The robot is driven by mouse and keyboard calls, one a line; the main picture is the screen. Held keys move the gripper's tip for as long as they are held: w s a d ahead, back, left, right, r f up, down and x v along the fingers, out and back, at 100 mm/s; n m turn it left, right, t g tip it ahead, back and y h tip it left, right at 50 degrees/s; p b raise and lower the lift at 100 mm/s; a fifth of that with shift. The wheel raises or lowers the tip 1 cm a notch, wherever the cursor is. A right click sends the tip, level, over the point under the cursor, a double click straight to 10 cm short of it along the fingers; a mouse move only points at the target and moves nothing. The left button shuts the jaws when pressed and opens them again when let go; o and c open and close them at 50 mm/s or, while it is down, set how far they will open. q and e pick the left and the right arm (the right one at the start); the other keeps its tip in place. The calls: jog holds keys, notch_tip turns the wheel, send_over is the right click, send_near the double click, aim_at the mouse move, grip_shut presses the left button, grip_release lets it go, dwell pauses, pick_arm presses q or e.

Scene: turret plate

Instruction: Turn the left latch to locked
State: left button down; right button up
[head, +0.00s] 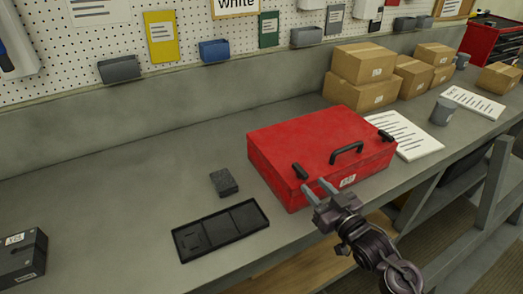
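A closed red case (310,140) sits on the grey bench, with a black handle (346,153) on its lid. The left latch (300,171) is a short black bar at the left end of the case's front top edge. The right latch (386,136) is a similar black bar at the right end. I cannot tell from here whether the left latch is locked. My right gripper (313,186) reaches in from the lower right. Its two grey fingers are apart and empty, just in front of and below the left latch. I cannot tell if they touch the case. My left gripper is out of view.
A black tray (220,230) and a small dark block (224,182) lie left of the case. A black box (22,258) stands at the far left. Cardboard boxes (363,63), a paper sheet (410,138) and a grey cup (442,111) are to the right. The bench's left middle is clear.

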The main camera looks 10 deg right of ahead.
aim_at(300, 169)
jog(key=p+x, duration=0.1)
jog(key=x, duration=0.2)
jog(key=r+p+x, duration=0.1)
jog(key=x, duration=0.2)
jog(key=shift+w+a+r, duration=0.1)
jog(key=shift+a+r, duration=0.05)
jog(key=shift+r, duration=0.1)
jog(key=shift+w+a+f, duration=0.1)
jog(key=shift+w+a, duration=0.1)
jog(key=shift+w, duration=0.35)
grip_shut()
